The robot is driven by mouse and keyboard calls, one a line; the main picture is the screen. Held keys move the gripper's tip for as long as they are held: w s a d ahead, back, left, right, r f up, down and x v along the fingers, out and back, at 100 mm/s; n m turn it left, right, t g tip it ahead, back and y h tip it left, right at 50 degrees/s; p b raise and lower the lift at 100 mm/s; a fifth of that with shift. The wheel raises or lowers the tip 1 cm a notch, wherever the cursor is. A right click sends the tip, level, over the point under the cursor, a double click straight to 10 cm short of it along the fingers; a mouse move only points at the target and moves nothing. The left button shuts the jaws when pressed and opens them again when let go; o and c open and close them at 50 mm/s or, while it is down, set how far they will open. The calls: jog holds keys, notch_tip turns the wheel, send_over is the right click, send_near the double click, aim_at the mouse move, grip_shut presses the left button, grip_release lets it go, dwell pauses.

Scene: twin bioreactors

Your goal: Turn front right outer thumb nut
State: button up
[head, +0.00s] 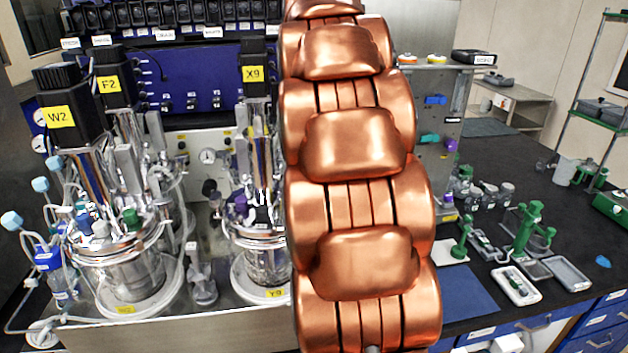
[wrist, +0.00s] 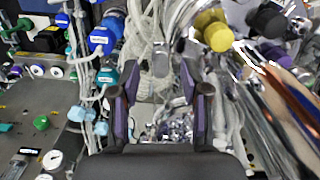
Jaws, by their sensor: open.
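Two bioreactors stand side by side in the head view. The left one has a steel-lidded glass vessel (head: 120,275). The right one's vessel (head: 262,262) is partly hidden behind my copper-coloured arm. Small fittings crowd both lids, and I cannot tell which one is the front right outer thumb nut. My gripper (wrist: 160,85) shows in the wrist view with its two dark and purple fingers apart and nothing clearly held between them. Tubing and blurred metal fittings lie beyond the fingers. In the head view my gripper is not visible.
In the wrist view, a blue cap (wrist: 103,40), a yellow knob (wrist: 212,32) and many hoses crowd around the fingers. In the head view, a black motor labelled W2 (head: 68,108) rises at left. Green stands (head: 528,225) and trays (head: 516,287) occupy the right bench.

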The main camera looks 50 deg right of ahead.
jog(key=shift+f+p, duration=0.3)
jog(key=shift+f, duration=0.75)
jog(key=shift+c, duration=0.2)
grip_shut()
